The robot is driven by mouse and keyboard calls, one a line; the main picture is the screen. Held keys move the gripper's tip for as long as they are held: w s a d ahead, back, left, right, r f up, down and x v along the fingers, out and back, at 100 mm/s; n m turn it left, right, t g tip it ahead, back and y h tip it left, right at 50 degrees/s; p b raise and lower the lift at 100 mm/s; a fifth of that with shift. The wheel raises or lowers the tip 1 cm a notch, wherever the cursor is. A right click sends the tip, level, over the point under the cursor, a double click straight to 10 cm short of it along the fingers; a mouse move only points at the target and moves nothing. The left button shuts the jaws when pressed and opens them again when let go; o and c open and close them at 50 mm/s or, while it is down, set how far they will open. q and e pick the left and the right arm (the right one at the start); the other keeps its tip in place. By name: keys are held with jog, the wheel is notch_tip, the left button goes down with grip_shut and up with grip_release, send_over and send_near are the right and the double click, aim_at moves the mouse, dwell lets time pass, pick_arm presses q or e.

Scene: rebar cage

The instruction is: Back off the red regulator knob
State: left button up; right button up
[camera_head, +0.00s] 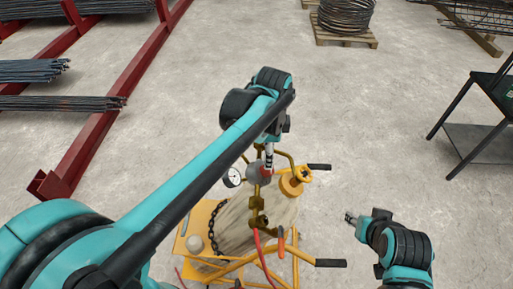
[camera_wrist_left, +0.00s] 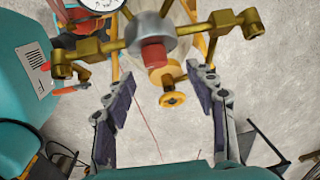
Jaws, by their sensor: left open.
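The red regulator knob (camera_head: 267,171) sits on a grey regulator body (camera_head: 258,175) with brass fittings, on top of a yellow cylinder cart. In the left wrist view the red knob (camera_wrist_left: 153,53) points toward the camera, just beyond and between the fingertips. My left gripper (camera_wrist_left: 157,78) is open, with a finger on each side of the knob's line and visible gaps to it. In the head view the left gripper (camera_head: 269,155) is over the regulator, partly hidden by its arm. My right gripper (camera_head: 349,218) is low at the right of the cart, away from the knob; its jaw opening is too small to judge.
A pressure gauge (camera_head: 232,177) is left of the regulator. A yellow valve cap (camera_head: 293,182), cart handles (camera_head: 330,263) and hoses crowd around it. Red racks (camera_head: 122,92) with rebar stand left, a dark table (camera_head: 484,140) right. Open concrete floor lies between.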

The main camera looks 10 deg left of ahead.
aim_at(271, 172)
pick_arm(q)
jog(key=f, duration=0.1)
jog(key=d+f, duration=0.1)
jog(key=s+f, duration=0.1)
jog(key=shift+d+f, duration=0.15)
jog(key=shift+f, duration=0.05)
jog(key=f, duration=0.1)
jog(key=w+f, duration=0.1)
jog(key=a+f, duration=0.1)
jog(key=shift+w+f, duration=0.15)
jog(key=shift+f, duration=0.3)
jog(key=shift+s+d, duration=0.25)
jog(key=shift+w+a, duration=0.1)
jog(key=c, duration=1.2)
